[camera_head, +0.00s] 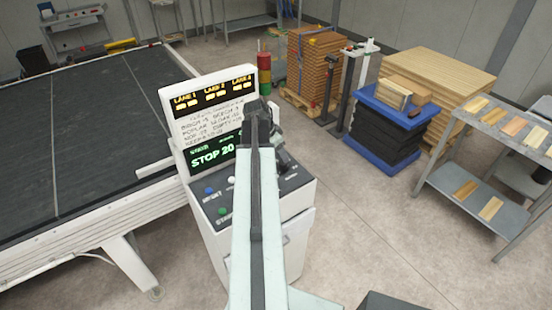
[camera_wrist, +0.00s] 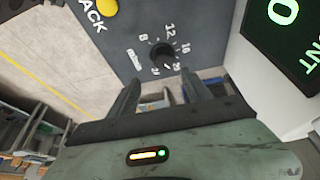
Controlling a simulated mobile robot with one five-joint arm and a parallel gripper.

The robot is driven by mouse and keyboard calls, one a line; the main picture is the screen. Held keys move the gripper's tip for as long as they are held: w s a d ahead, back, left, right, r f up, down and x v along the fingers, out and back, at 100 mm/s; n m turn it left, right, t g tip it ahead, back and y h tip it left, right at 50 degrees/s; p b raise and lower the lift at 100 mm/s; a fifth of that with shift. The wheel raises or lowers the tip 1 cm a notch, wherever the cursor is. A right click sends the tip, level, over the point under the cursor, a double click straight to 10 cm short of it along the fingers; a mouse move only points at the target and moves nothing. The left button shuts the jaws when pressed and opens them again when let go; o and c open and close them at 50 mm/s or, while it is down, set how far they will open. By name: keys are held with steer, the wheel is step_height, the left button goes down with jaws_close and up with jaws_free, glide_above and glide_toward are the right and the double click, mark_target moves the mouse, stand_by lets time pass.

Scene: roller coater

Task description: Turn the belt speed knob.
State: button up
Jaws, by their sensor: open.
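The belt speed knob (camera_wrist: 161,54) is a round black dial on a dark panel, with numbers such as 8, 12 and 16 printed around it. It shows near the top middle of the wrist view. My gripper (camera_wrist: 161,88) is open, with its two dark fingers pointing at the panel just below the knob in that view. The fingers look apart from the knob. In the head view my gripper (camera_head: 284,160) is over the right part of the control console (camera_head: 262,242), and my arm hides the knob there.
A yellow button (camera_wrist: 107,7) sits beside the knob. Blue (camera_head: 209,190), white (camera_head: 231,180) and green (camera_head: 222,211) buttons are on the console's left. An upright display (camera_head: 205,120) rises behind the panel, reading STOP 20. A wide conveyor bed (camera_head: 70,130) stands left.

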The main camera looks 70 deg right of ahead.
mark_target(283, 163)
steer(key=b+x, duration=0.4)
steer(key=x, duration=0.1)
steer(key=w+b+x, duration=0.1)
steer(key=b+x, duration=0.1)
steer(key=b, duration=0.1)
steer(key=shift+s+f, duration=0.1)
steer(key=shift+f, duration=0.4)
steer(key=shift+r, duration=0.1)
